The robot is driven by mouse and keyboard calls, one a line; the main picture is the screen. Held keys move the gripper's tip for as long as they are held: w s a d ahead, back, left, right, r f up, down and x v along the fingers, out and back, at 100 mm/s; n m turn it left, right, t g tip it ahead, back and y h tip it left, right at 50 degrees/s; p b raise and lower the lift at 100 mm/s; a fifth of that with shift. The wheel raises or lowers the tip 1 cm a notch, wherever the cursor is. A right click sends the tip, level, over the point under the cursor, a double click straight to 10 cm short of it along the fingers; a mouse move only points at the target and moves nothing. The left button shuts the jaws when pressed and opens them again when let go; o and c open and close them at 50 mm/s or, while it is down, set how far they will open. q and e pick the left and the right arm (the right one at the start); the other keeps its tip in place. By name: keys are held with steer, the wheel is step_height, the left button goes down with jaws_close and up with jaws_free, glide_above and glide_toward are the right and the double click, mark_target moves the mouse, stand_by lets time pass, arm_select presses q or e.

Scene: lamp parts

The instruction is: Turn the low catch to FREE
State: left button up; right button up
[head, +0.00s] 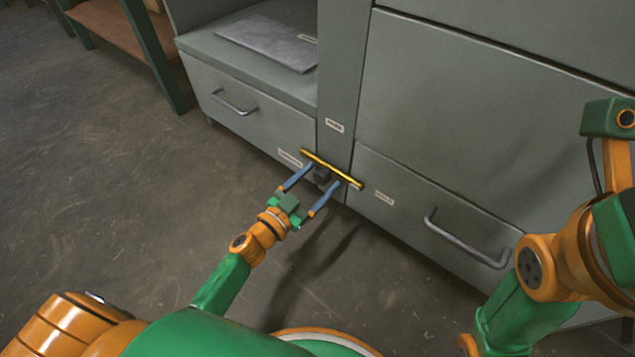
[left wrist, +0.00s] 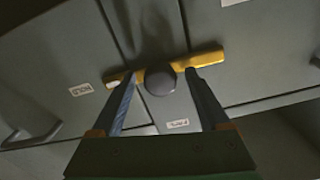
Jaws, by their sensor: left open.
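The low catch is a yellow bar (head: 345,177) on a dark round hub (head: 322,175), set on the post between two low drawers. The bar lies crosswise over the post, and it also shows in the left wrist view (left wrist: 206,58) with the grey hub (left wrist: 160,80) at its middle. My left gripper (head: 324,178) is open, its blue fingers on either side of the hub and their tips close to the bar. I cannot tell whether they touch it. My right gripper is out of view.
Drawer handles stick out at left (head: 234,102) and right (head: 466,240). The floor (head: 120,200) at left is clear.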

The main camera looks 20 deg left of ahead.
arm_select(q)
jaws_close()
stand_by(1.4)
